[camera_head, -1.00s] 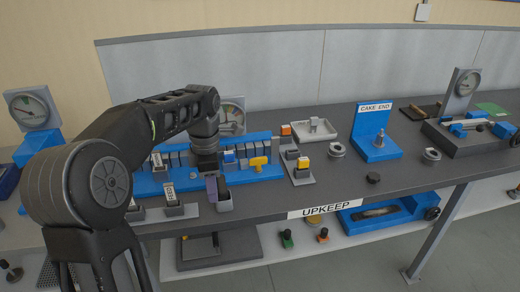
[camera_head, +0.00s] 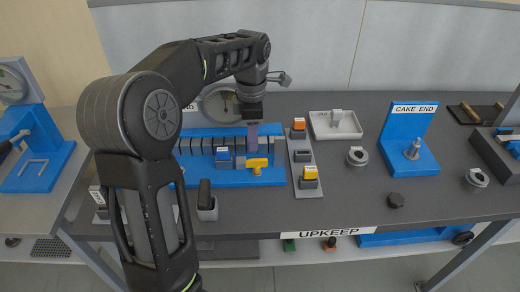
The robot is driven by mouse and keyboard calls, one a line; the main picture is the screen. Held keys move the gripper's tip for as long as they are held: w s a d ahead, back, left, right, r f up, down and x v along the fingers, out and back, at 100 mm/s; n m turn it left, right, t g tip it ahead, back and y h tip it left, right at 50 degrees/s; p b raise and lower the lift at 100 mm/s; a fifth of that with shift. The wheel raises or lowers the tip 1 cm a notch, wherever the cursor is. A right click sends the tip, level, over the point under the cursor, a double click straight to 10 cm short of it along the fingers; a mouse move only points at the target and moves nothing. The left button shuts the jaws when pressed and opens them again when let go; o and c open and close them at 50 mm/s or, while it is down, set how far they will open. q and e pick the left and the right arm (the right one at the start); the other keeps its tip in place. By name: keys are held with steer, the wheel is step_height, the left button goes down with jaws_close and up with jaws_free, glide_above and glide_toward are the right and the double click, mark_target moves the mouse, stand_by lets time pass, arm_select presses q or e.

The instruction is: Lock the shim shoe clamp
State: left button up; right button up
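The blue fixture (camera_head: 218,180) holds a row of grey blocks (camera_head: 196,146) near the centre of the table. A yellow T-shaped handle (camera_head: 257,164) sits at its front right; it looks like the clamp's handle, but whether it is locked I cannot tell. My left gripper (camera_head: 252,118) points down over the right part of the row. It is shut on a thin purple strip (camera_head: 253,139), whose lower end is just behind the yellow handle. Whether the strip touches the fixture is unclear. My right gripper is not in view.
Right of the fixture stands a grey rack (camera_head: 303,172) with orange and yellow-topped pieces. A white tray (camera_head: 335,125), a steel ring (camera_head: 357,156) and the blue CAKE END stand (camera_head: 409,140) lie further right. A dark-handled grey holder (camera_head: 207,203) stands in front. My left arm hides the fixture's left part.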

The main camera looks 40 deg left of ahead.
mark_target(253, 160)
arm_select(q)
steer(key=shift+s, duration=0.15)
steer(key=shift+f, duration=0.2)
step_height(253, 160, down, 8)
steer(key=shift+r+p, duration=0.25)
steer(key=shift+p, duration=0.15)
jaws_close()
stand_by(0.5)
